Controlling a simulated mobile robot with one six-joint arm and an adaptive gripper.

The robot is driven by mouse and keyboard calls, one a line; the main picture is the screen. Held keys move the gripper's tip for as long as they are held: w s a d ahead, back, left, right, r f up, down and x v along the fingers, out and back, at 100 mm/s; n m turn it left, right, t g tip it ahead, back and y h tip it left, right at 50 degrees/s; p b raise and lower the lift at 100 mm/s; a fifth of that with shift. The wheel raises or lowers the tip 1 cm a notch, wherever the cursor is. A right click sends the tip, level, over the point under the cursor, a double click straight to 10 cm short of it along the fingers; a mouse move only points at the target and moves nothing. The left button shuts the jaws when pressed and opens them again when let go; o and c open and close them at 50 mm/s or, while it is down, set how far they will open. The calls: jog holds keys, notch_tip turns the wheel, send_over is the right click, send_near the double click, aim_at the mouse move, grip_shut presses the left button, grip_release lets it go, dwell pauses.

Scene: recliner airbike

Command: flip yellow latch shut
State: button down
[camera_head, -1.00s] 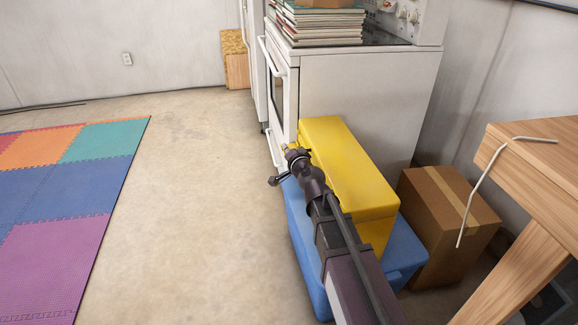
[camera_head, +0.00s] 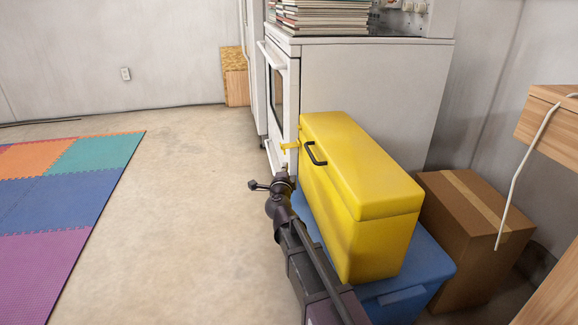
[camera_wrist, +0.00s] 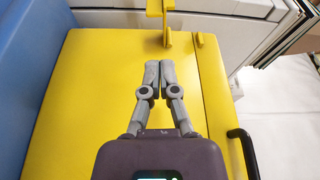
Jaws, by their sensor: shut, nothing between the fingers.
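The yellow box (camera_head: 350,200) stands lengthwise on a blue box, with its lid down. Its yellow latch (camera_head: 289,145) sticks out from the far part of its left side, beside the black handle (camera_head: 314,154). In the wrist view the latch (camera_wrist: 157,12) stands out at the top, past my fingertips, with a small yellow catch (camera_wrist: 197,41) on the lid beside it. My gripper (camera_wrist: 155,64) is shut and empty in front of the yellow side, just short of the latch. In the head view my wrist partly hides my gripper (camera_head: 286,169) below the latch.
The blue box (camera_head: 425,270) is underneath. A white stove (camera_head: 375,90) stands close behind the latch. A cardboard box (camera_head: 470,235) and a wooden table (camera_head: 550,115) are at right. Open floor (camera_head: 190,200) and foam mats (camera_head: 70,190) lie at left.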

aim_at(290, 147)
jog(key=shift+w+f+m+h+b, duration=0.2)
jog(key=shift+f+m+h+b, duration=0.15)
jog(key=shift+f, duration=0.35)
jog(key=shift+w, duration=0.1)
jog(key=w, duration=0.9)
jog(key=shift+w+d+r, duration=0.15)
jog(key=shift+w+d, duration=0.05)
jog(key=shift+w, duration=0.2)
